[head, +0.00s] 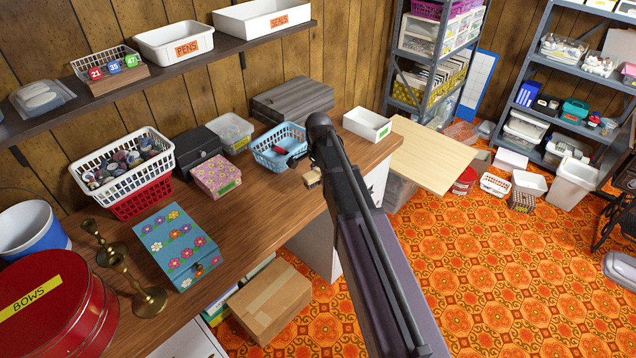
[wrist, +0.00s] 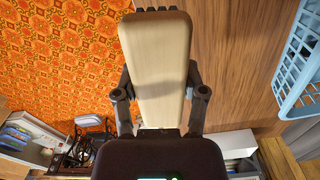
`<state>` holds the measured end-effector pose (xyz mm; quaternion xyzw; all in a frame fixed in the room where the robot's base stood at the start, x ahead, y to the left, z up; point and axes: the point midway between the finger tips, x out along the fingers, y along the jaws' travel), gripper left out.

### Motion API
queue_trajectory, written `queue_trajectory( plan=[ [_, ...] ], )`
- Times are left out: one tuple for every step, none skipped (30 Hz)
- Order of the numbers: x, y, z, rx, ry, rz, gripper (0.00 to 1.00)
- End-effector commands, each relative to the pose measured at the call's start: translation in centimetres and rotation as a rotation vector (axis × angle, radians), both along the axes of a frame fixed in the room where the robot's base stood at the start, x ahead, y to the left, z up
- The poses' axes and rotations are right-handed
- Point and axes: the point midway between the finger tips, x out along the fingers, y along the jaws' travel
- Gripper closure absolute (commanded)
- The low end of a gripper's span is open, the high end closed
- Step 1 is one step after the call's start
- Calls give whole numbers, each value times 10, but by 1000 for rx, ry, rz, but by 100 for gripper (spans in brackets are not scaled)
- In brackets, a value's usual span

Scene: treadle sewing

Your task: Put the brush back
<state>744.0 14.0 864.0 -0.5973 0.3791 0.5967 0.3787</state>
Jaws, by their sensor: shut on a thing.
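The brush shows in the wrist view as a pale wooden back (wrist: 156,60), long and rounded at its far end. Dark ridged bits show just past that end; I cannot tell whether they are bristles. My gripper (wrist: 160,85) is shut on the brush, with one finger on each side. In the head view my gripper (head: 298,165) is over the front part of the wooden counter (head: 262,207), mostly hidden behind my arm. A small wooden end of the brush (head: 312,178) shows beside it. The light blue basket (head: 277,155) is just left of my gripper.
A white open tray (head: 367,128) stands right of my arm on the counter. A pink flowered box (head: 215,176), a black box (head: 197,150) and a blue flowered box (head: 175,245) stand to the left. Brass candlesticks (head: 150,298) stand near the front. The orange floor (head: 480,270) is open at right.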

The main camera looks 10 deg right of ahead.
Motion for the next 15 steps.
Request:
queue_trajectory(
  plan=[
    [-12, 4, -7, 0, 0, 20, 83],
    [-18, 7, -10, 0, 0, 34, 83],
    [-25, 11, -13, 0, 0, 55, 83],
    [-30, 14, -15, 0, 0, 69, 83],
    [-35, 16, -18, 0, 0, 84, 83],
    [-42, 20, -21, 0, 0, 104, 83],
    [-47, 22, -23, 0, 0, 117, 83],
    [-51, 24, -24, 0, 0, 130, 83],
    [-56, 26, -26, 0, 0, 146, 83],
    [-60, 28, -28, 0, 0, 156, 83],
    [-62, 29, -29, 0, 0, 166, 83],
    [-65, 31, -30, 0, 0, 177, 83],
    [-67, 32, -30, 0, 0, 183, 83],
    [-68, 33, -30, 0, 0, 187, 83],
    [-69, 33, -30, 0, 0, 191, 83]
  ],
)
